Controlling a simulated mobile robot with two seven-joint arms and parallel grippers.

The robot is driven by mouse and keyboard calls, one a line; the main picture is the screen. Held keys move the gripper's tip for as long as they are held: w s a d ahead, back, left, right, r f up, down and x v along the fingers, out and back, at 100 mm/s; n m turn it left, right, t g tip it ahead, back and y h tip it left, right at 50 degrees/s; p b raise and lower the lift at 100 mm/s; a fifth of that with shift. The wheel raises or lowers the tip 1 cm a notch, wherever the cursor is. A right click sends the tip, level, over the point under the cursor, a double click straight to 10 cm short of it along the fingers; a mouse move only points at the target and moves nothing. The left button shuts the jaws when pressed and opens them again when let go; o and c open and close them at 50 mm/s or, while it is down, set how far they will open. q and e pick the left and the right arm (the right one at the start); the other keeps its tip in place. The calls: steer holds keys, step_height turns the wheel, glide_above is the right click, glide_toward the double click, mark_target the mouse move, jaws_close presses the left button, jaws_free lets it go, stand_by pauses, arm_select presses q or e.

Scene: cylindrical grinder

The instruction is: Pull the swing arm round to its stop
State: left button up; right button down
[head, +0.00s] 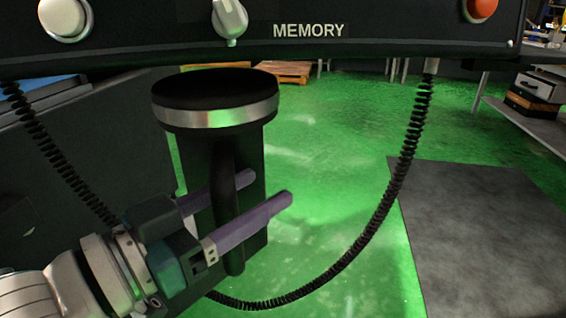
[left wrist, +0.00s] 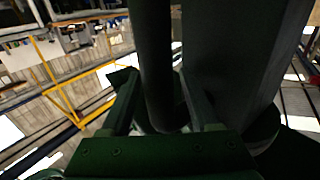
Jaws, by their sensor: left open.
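The swing arm (head: 216,118) shows in the head view as a black round head with a silver band, above a dark upright post. A dark vertical bar handle (head: 226,165) runs down the post's front. My left gripper (head: 266,188) is open, with its two purple-grey fingers on either side of the handle. In the left wrist view the handle (left wrist: 155,60) stands between the fingers (left wrist: 160,105), beside the dark post (left wrist: 230,60). Whether a finger touches the handle I cannot tell. My right gripper is not in view.
A black control panel (head: 400,32) marked MEMORY, with knobs, spans the top of the head view. A coiled black cable (head: 398,170) hangs in a loop around the post's lower part. A grey floor mat (head: 480,230) lies on the open green floor at right.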

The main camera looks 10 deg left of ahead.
arm_select(q)
jaws_close()
stand_by(0.4)
stand_by(0.9)
